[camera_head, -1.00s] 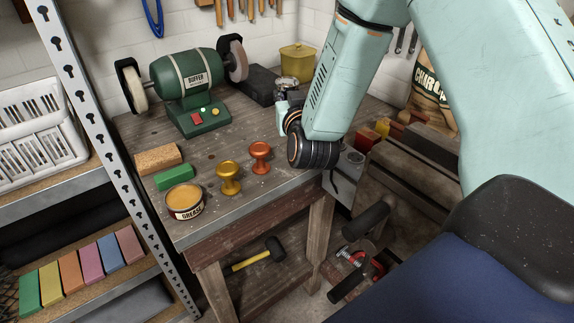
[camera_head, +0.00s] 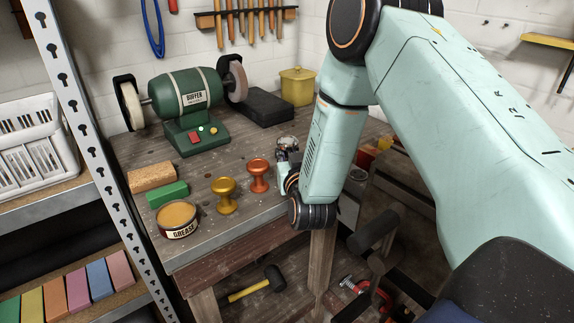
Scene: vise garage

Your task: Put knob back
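Two spool-shaped knobs stand upright on the wooden workbench (camera_head: 228,160) near its front edge: a gold knob (camera_head: 225,196) and an orange-red knob (camera_head: 259,176) to its right. I cannot tell which one the task means. My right arm comes in from the right, and its wrist is over the bench's front right part. My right gripper (camera_head: 286,150) is just right of the orange-red knob, small and partly hidden by my wrist. I cannot make out its fingers or anything held. My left gripper is out of view.
A green buffer (camera_head: 187,103) stands at the back of the bench. A grease tin (camera_head: 178,220), green block (camera_head: 167,194) and cork block (camera_head: 152,177) sit at the left. A yellow canister (camera_head: 297,87) stands behind. A shelf post (camera_head: 85,115) borders the left.

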